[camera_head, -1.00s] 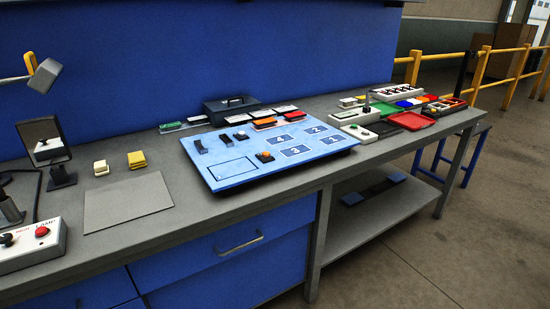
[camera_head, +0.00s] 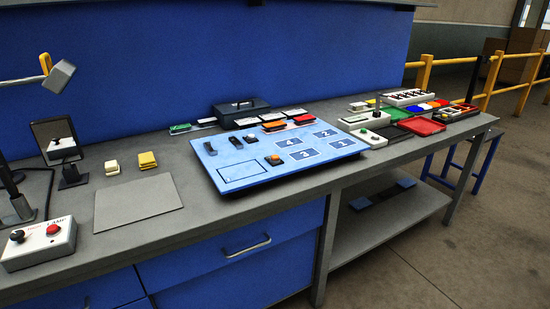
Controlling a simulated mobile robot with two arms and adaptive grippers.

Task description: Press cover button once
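No part marked as a cover button can be read at this size. A blue board (camera_head: 345,149) with numbered squares lies on the bench. On it sits a small black block with an orange top (camera_head: 275,160), and two dark parts (camera_head: 235,142) are behind it. A white box with a green button (camera_head: 375,114) stands right of the board. A white control box (camera_head: 38,246) at the far left has a red button (camera_head: 53,229) and a black knob (camera_head: 17,236). Neither of my grippers is in view.
A grey mat (camera_head: 138,203), yellow pads (camera_head: 147,160) and a small mirror (camera_head: 56,139) are on the left of the bench. A dark case (camera_head: 241,108) stands behind the board. Colored trays (camera_head: 421,126) crowd the right end. A yellow railing (camera_head: 520,88) is beyond.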

